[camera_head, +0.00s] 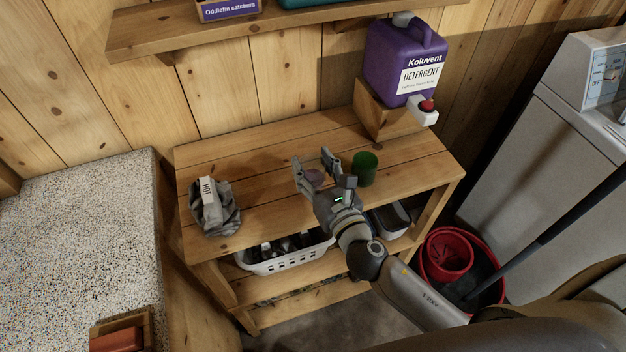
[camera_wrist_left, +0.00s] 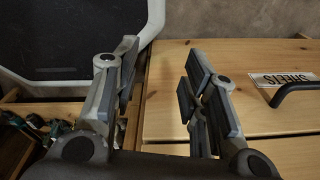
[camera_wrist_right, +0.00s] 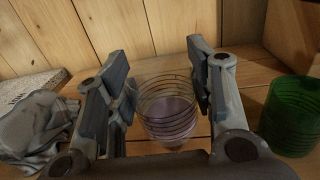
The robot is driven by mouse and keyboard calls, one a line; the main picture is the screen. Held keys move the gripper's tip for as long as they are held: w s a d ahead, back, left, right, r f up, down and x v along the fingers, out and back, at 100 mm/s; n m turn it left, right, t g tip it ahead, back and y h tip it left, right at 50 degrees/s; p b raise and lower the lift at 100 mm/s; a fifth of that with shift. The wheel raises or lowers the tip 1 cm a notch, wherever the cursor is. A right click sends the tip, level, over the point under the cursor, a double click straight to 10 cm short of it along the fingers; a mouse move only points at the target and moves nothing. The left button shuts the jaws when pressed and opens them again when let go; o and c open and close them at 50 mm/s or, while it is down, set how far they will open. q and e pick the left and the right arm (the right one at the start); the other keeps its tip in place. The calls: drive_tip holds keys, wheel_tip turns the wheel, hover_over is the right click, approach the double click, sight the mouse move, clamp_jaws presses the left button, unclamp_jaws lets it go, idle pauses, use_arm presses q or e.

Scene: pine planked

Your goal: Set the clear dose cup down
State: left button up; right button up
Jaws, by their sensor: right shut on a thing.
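The clear dose cup (camera_wrist_right: 168,108) has dark rings and a faint purple tint, and sits between the fingers of my right gripper (camera_wrist_right: 160,75) in the right wrist view. In the head view the cup (camera_head: 315,178) is partly hidden by my right gripper (camera_head: 325,167), which is shut on it over the wooden bench (camera_head: 270,185). I cannot tell whether its base touches the planks. My left gripper (camera_wrist_left: 160,75) shows only in the left wrist view, its fingers apart with nothing between them.
A green cup (camera_head: 364,168) stands just right of the dose cup. A purple detergent jug (camera_head: 400,62) rests on a wooden block behind it. Clear planks lie between cloth and gripper.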

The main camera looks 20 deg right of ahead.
sight(318, 186)
drive_tip(key=shift+w+f+b, duration=0.3)
drive_tip(key=shift+f+b, duration=0.2)
drive_tip(key=shift+f, duration=0.05)
wheel_tip(318, 186, down, 3)
drive_tip(key=b, duration=0.3)
drive_tip(key=shift+d+r, duration=0.1)
drive_tip(key=shift+f, duration=0.25)
drive_tip(key=o, duration=0.8)
drive_tip(key=shift+r, duration=0.1)
